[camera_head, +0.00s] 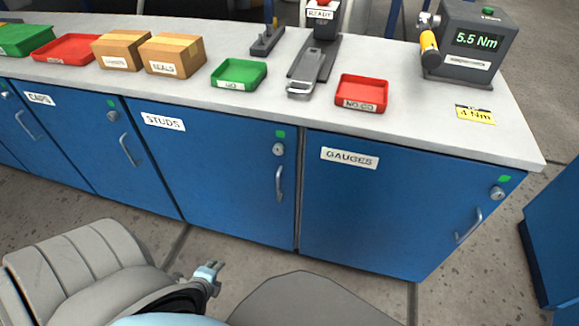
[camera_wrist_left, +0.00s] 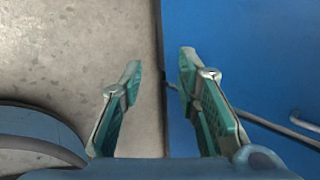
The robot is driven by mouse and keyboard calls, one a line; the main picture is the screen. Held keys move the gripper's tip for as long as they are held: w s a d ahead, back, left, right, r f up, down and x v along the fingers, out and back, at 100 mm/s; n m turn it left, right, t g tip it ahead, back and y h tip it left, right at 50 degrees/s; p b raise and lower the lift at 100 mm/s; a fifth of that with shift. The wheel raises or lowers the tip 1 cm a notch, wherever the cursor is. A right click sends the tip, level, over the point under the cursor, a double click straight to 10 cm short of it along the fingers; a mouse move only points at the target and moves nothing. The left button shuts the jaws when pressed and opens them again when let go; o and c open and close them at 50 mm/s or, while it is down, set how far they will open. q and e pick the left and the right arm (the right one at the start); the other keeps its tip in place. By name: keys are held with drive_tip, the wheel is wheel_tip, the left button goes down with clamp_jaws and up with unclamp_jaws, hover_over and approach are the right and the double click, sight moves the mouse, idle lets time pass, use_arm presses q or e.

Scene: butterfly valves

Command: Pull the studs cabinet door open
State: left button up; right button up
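The studs cabinet door (camera_head: 215,180) is blue, labelled STUDS, and looks shut flush in the counter front. Its vertical metal handle (camera_head: 278,184) is near its right edge, below a round lock (camera_head: 278,149) and a green marker. My left gripper (camera_head: 212,268) is low in front of the cabinets, apart from the studs handle. In the left wrist view its two teal-padded fingers (camera_wrist_left: 160,75) are spread with nothing between them. A blue panel (camera_wrist_left: 235,50) lies to their right, with a grey bar (camera_wrist_left: 285,130) on it; I cannot tell which door this is. My right gripper is not in view.
The gauges door (camera_head: 390,205) is shut at right, and the caps door (camera_head: 85,140) is shut at left. The worktop (camera_head: 420,125) carries trays, boxes and a torque tester (camera_head: 468,45). Bare floor (camera_head: 250,262) lies in front of the doors.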

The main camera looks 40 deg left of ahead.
use_arm(q)
drive_tip(key=w+a+r+m+t+b, duration=0.2)
drive_tip(key=w+m+t+b, duration=0.25)
drive_tip(key=w+m, duration=0.25)
drive_tip(key=w+d+r+m+t+h+b, duration=0.1)
drive_tip(key=w+d+r+m+t+b, duration=0.25)
drive_tip(key=r+m, duration=0.4)
drive_tip(key=w+d+r+m+t+h+b, duration=0.1)
drive_tip(key=w+d+r+m+t+b, duration=0.35)
drive_tip(key=r, duration=0.45)
drive_tip(key=shift+m+g, duration=0.55)
drive_tip(key=shift+m, duration=0.05)
drive_tip(key=w+p, duration=0.1)
drive_tip(key=w, duration=0.3)
drive_tip(key=w+a+p, duration=0.1)
drive_tip(key=w, duration=0.4)
drive_tip(key=w+a, duration=0.1)
drive_tip(key=w, duration=0.3)
drive_tip(key=shift+w+p, duration=0.2)
drive_tip(key=shift+p, duration=0.2)
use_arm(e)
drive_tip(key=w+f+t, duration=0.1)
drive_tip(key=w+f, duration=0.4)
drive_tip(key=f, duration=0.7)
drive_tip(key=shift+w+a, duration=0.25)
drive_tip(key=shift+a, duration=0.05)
use_arm(q)
clamp_jaws()
